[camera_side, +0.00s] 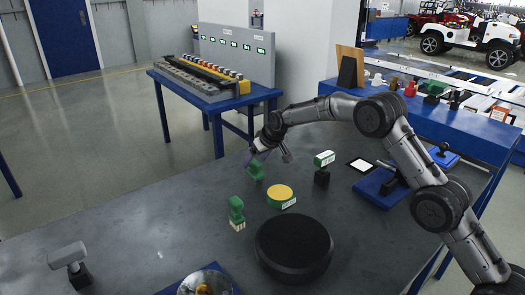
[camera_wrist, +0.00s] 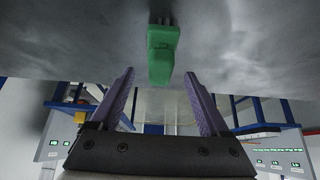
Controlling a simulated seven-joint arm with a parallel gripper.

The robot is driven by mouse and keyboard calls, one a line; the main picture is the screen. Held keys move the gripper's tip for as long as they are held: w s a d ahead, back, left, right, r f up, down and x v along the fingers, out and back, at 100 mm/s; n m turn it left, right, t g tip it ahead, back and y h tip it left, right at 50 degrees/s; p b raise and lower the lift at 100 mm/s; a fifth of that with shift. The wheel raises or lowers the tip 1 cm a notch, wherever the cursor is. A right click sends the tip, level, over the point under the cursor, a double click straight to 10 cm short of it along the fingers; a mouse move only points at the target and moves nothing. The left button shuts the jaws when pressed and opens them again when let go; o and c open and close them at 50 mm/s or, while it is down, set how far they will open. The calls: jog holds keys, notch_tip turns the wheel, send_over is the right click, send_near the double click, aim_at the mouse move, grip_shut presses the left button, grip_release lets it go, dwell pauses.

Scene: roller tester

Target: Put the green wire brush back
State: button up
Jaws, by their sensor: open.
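In the side view, my gripper (camera_side: 258,160) is above the far part of the grey table. A small green object (camera_side: 256,171) is right at its fingertips. A second green object (camera_side: 236,210), with a pale lower end, stands on the table nearer the camera. I cannot tell which of the two is the wire brush. In the wrist view, my gripper's purple fingers (camera_wrist: 160,76) are spread apart. A green, brush-like body (camera_wrist: 162,52) with dark prongs at its far end lies just beyond and between the fingertips. I see no finger clearly touching it.
A green tin with a yellow top (camera_side: 280,192) and a large black round object (camera_side: 293,245) are nearby. A hammer-like tool (camera_side: 68,256) stands at front left. The left middle of the table is clear.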

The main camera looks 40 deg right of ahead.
jog(key=s+a+r, duration=0.1)
jog(key=s+r, duration=0.9)
jog(key=s, duration=0.3)
jog(key=s+r, duration=1)
jog(key=s, duration=0.4)
jog(key=s+f, duration=0.2)
jog(key=s, duration=1.1)
jog(key=s+f+g, duration=0.1)
jog(key=s+f, duration=0.2)
jog(key=s, duration=1)
jog(key=shift+a, duration=0.15)
